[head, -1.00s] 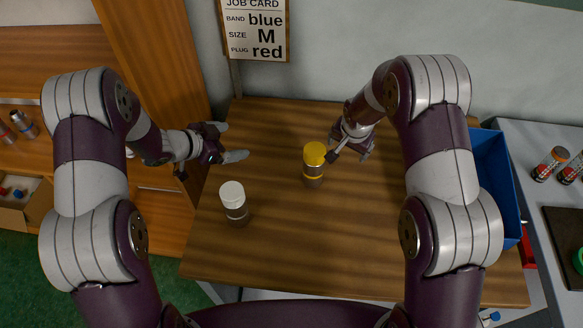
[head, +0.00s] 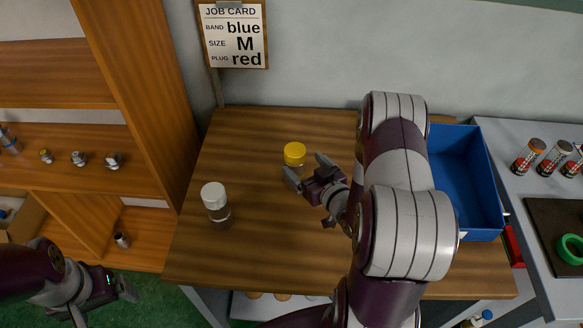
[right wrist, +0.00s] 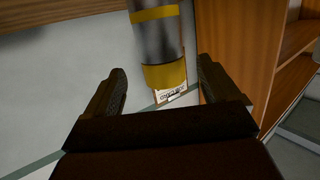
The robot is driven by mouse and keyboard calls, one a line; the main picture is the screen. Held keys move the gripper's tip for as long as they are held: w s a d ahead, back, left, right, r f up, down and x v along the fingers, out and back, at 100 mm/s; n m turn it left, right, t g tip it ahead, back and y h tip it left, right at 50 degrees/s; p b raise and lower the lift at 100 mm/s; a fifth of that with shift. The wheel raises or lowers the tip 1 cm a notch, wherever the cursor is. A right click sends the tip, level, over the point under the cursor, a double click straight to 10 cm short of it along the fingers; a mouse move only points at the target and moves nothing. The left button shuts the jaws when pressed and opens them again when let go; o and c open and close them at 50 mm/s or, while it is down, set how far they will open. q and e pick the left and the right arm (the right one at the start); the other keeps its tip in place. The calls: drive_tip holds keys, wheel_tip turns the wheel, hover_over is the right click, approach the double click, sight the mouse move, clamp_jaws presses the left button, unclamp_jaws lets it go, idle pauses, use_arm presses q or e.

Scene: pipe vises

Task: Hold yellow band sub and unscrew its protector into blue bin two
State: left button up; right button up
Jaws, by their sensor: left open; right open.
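The sub with the yellow protector (head: 294,154) stands upright on the wooden table. The right wrist view shows its grey body (right wrist: 160,42), a yellow band (right wrist: 155,14) and the yellow protector (right wrist: 165,76). My right gripper (head: 308,170) is open in front of the sub. In the wrist view the sub lies between the directions of the two fingers, apart from both; its far end is cut off. My left gripper (head: 104,298) is open and empty at lower left, off the table. A blue bin (head: 486,165) is at the right edge; I see no number on it.
A second sub with a white protector (head: 214,195) stands on the table's left side. A job card (head: 232,35) hangs on the wall. Shelves (head: 70,170) with small fittings are at left. A grey bench (head: 515,190) with several tubes is at right.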

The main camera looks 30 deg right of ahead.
drive_tip(key=w, duration=0.1)
drive_tip(key=w+f, duration=0.1)
drive_tip(key=w, duration=0.1)
drive_tip(key=w+p, duration=0.1)
drive_tip(key=w, duration=0.1)
drive_tip(key=shift+w+a+f, duration=0.2)
drive_tip(key=shift+a+f, duration=0.05)
drive_tip(key=shift+s+r, duration=0.1)
drive_tip(key=shift+s, duration=0.05)
drive_tip(key=shift+c, duration=0.9)
drive_tip(key=c, duration=1.3)
drive_tip(key=shift+r, duration=0.15)
drive_tip(key=shift+c, duration=0.2)
